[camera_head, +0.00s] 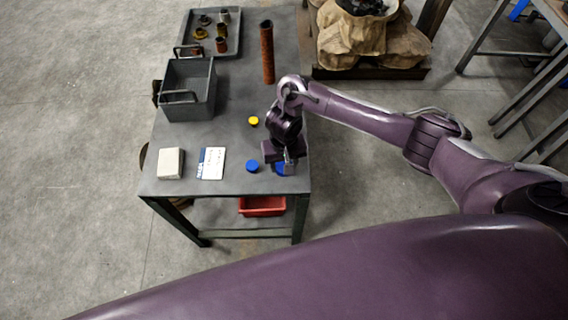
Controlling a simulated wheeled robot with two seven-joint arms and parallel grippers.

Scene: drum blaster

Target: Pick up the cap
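A yellow cap (253,121) lies on the grey table (225,140), left of my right wrist. A blue cap (252,166) lies near the table's front edge. Another blue piece (279,168) shows at my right gripper (284,168), partly hidden by it. My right gripper points down over the table's front right corner. I cannot tell whether its fingers are open or closed around the blue piece. My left gripper is not in view.
A white box (171,163) and a label card (211,163) lie at the front left. A red bin (262,206) is below the tabletop.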

